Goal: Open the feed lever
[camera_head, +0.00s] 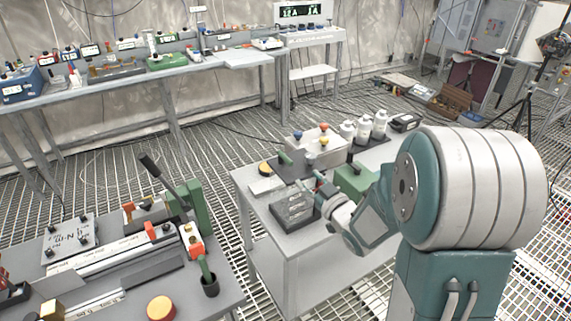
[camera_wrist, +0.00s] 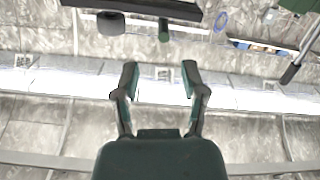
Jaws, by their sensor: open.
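A lever with a black grip (camera_head: 149,164) and a thin rod rises at a slant from a green bracket (camera_head: 197,208) on the left bench. It is probably the feed lever; no label naming it is readable. A lever with a black end (camera_wrist: 290,73) also shows at the right of the wrist view, apparently the same one. A second, green-handled lever (camera_head: 205,268) stands in a black cup on this bench. My gripper (camera_wrist: 160,78) is open and empty in the wrist view, apart from both levers. In the head view it is partly hidden by my arm, above the middle table.
The left bench (camera_head: 225,290) also carries rails, red-topped blocks and a yellow-and-red button (camera_head: 160,308). The middle table (camera_head: 285,232) holds a dark block (camera_head: 294,210), white bottles (camera_head: 363,130) and boxes. A grating aisle separates the two. A long bench (camera_head: 130,88) lines the back wall.

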